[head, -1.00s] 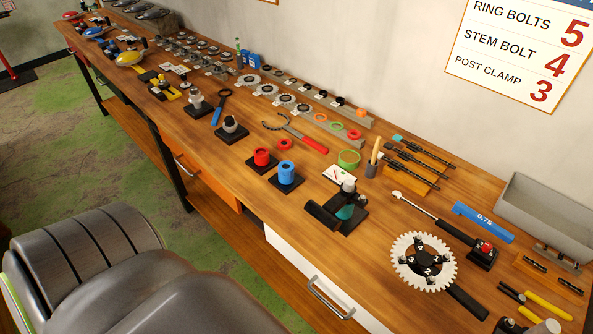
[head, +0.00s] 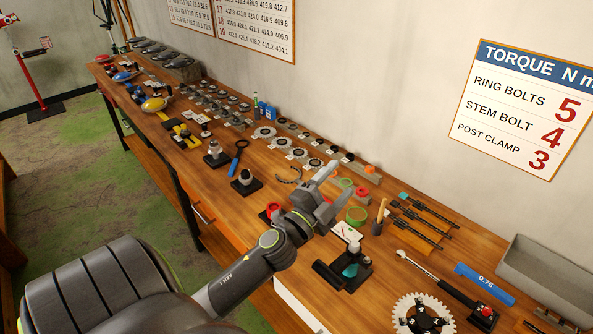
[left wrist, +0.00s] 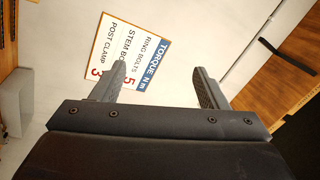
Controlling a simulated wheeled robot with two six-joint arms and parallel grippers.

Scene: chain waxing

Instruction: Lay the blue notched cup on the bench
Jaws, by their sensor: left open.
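My left gripper (head: 338,187) is open and empty, held above the bench (head: 226,200) with its fingers pointing away toward the wall. The blue notched cup is not visible now; in the head view my left wrist covers the spot where a blue cup stood on a black base. The red cup (head: 273,209) beside that spot is partly visible just left of my wrist. My right gripper is not in view.
A black stand with a teal part (head: 350,270) is nearer the front edge. A toothed chainring (head: 405,310) and a blue 0.75 tool (head: 485,284) are farther right.

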